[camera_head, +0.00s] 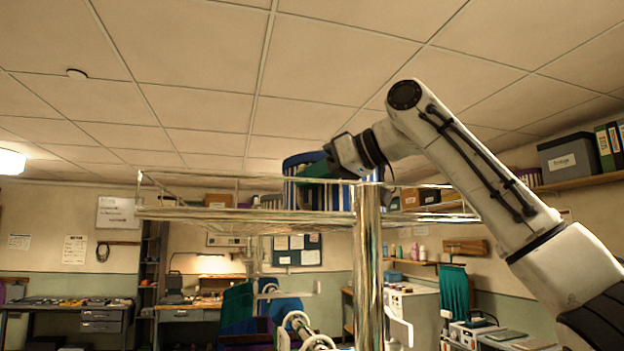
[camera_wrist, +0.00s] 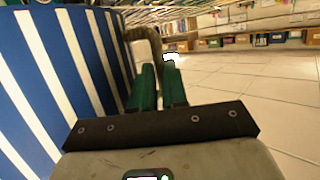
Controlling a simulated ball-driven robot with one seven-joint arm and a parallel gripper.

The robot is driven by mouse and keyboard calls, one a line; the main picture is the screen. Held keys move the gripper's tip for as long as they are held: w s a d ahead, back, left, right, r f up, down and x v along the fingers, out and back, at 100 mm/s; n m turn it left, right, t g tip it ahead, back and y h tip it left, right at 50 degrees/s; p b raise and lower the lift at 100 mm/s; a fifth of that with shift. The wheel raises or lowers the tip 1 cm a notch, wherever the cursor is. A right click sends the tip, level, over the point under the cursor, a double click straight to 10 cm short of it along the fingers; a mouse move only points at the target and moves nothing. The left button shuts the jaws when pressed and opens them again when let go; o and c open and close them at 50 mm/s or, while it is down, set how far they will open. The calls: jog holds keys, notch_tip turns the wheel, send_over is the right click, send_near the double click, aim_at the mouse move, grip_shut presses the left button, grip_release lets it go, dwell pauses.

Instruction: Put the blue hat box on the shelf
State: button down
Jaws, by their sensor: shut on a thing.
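The blue hat box (camera_head: 290,167), with white vertical stripes, shows at the upper rack, partly behind its rails and my gripper. In the wrist view its curved striped side (camera_wrist: 60,60) fills the left. My gripper (camera_head: 315,170) reaches in from the right and is shut on the box. In the wrist view its green fingers (camera_wrist: 159,85) lie close together beside the box; a brownish curved piece is just beyond their tips, and the exact grip is hidden. The shiny metal shelf (camera_head: 200,213) has thin rails and a thick post. I cannot tell whether the box rests on it.
A thick shiny post (camera_head: 368,265) stands in front of the shelf, below my gripper. Green and blue things (camera_head: 240,310) and white rings lie under the rack. A wall shelf (camera_head: 580,182) with a grey box and binders is at right. Workbenches stand along the back.

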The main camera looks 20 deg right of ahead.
dwell(0.3)
jog(key=shift+f, duration=0.15)
jog(key=c, duration=1.1)
grip_release()
jog(key=shift+c, duration=0.2)
jog(key=shift+s, duration=0.1)
jog(key=b+v, duration=0.3)
jog(key=v, duration=0.9)
